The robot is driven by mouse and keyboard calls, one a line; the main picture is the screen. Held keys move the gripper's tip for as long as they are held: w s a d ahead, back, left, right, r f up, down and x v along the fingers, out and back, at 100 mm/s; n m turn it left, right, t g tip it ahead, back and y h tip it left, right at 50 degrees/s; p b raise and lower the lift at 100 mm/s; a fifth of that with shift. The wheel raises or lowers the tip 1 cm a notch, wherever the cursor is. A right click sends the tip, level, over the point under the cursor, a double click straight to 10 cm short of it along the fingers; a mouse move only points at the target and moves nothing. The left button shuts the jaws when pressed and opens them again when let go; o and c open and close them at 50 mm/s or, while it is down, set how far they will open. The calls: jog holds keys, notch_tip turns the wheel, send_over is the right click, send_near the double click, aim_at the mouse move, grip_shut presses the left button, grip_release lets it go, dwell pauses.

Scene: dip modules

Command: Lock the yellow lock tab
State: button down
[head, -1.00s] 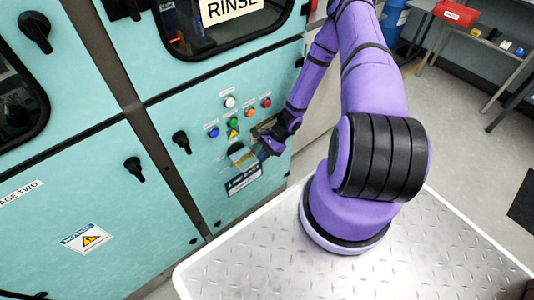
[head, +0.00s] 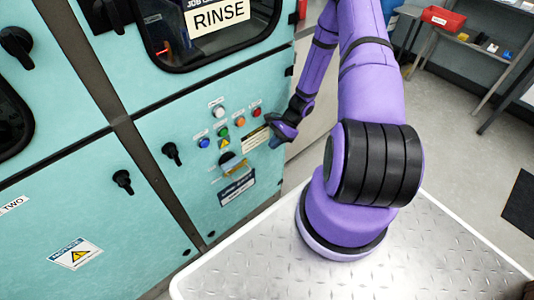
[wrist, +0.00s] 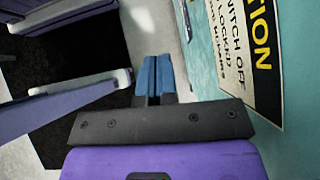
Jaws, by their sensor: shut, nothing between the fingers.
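The yellow lock tab (head: 235,169) shows in the head view as a small yellow-orange piece on a dark rotary switch, low on the teal control panel. It is too small to tell its exact position against the switch. My gripper (head: 275,143) is up and to the right of the tab, apart from it, near the panel's right edge. In the wrist view my gripper's blue fingers (wrist: 152,77) are shut together and empty. The tab is not in the wrist view.
A caution label (wrist: 260,60) fills the wrist view's right side. Several coloured buttons (head: 223,132) sit above the switch, and a dark blue label (head: 237,189) lies below. A black handle (head: 171,153) stands out to the left. The front of the switch is clear.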

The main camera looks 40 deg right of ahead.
jog(key=shift+v, duration=1.05)
